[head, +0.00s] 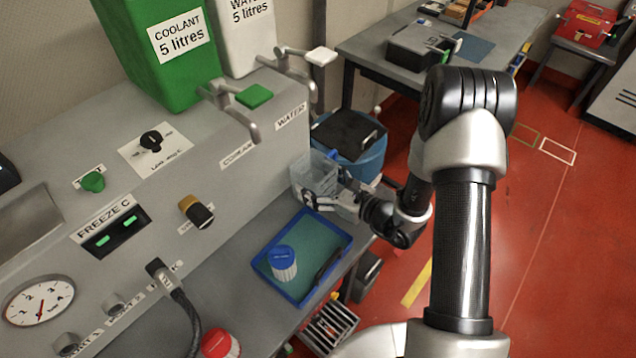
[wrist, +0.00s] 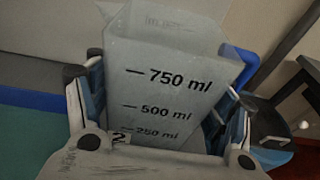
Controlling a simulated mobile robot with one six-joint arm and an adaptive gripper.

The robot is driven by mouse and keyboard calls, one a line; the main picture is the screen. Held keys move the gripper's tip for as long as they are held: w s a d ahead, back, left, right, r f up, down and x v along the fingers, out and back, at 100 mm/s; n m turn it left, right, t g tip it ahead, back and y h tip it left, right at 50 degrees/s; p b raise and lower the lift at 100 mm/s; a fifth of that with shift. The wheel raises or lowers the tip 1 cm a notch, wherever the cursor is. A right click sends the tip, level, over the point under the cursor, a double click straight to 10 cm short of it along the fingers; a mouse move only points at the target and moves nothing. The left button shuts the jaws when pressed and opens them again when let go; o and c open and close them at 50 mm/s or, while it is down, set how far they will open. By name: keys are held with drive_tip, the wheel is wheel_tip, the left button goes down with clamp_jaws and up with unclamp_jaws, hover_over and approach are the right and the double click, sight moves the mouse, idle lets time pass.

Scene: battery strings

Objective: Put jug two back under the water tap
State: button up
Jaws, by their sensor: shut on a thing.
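Jug two is a clear jug (head: 316,174) near the right end of the bench, below and a little right of the tap marked WATER. My gripper (head: 325,196) is shut on it from the front right. In the wrist view the jug (wrist: 170,85) stands between my two fingers, with marks for 250, 500 and 750 ml and a small label 2 low down. The water tap (head: 313,84) has a white lever and comes from the white water tank (head: 246,35). Whether the jug touches the bench, I cannot tell.
A blue-rimmed tray (head: 262,263) holding a blue-capped tub (head: 282,262) is in front of the jug. The coolant tap (head: 247,118) with a green lever is to the left. A blue bin (head: 362,158) with a black lid stands behind. A red-capped item (head: 220,343) is nearer me.

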drive_tip(key=shift+r, duration=0.15)
drive_tip(key=o, duration=1.4)
drive_tip(key=shift+f, duration=0.2)
drive_tip(key=shift+r, duration=0.1)
